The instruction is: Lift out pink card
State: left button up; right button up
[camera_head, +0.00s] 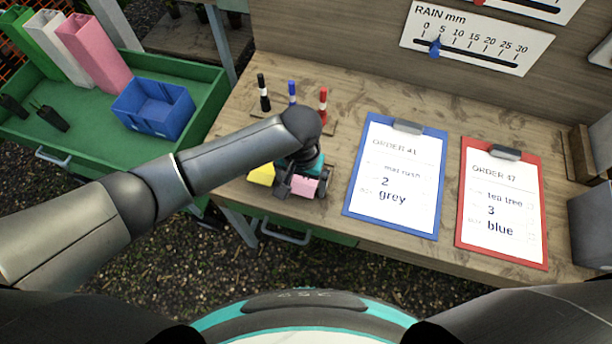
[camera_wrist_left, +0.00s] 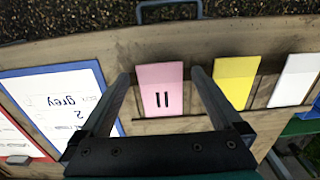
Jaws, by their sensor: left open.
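The pink card (camera_head: 303,187) is at the front edge of the wooden bench, partly covered by my left gripper in the head view. In the left wrist view the pink card (camera_wrist_left: 160,88) stands with two dark marks on it, in a slotted strip. My left gripper (camera_wrist_left: 160,74) is open, with one finger on each side of the pink card and a gap on both sides. In the head view my left gripper (camera_head: 300,182) hangs down over the card. My right gripper is not in view.
A yellow card (camera_wrist_left: 235,80) and a white card (camera_wrist_left: 296,80) stand beside the pink one. A blue clipboard (camera_head: 353,206) and a red clipboard (camera_head: 464,238) lie to the right. Several markers stand behind. A green tray table (camera_head: 85,125) holds a blue crate (camera_head: 152,118).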

pick_arm(q)
jog(key=shift+f, duration=0.25)
dwell(0.6)
jog(key=c, duration=1.2)
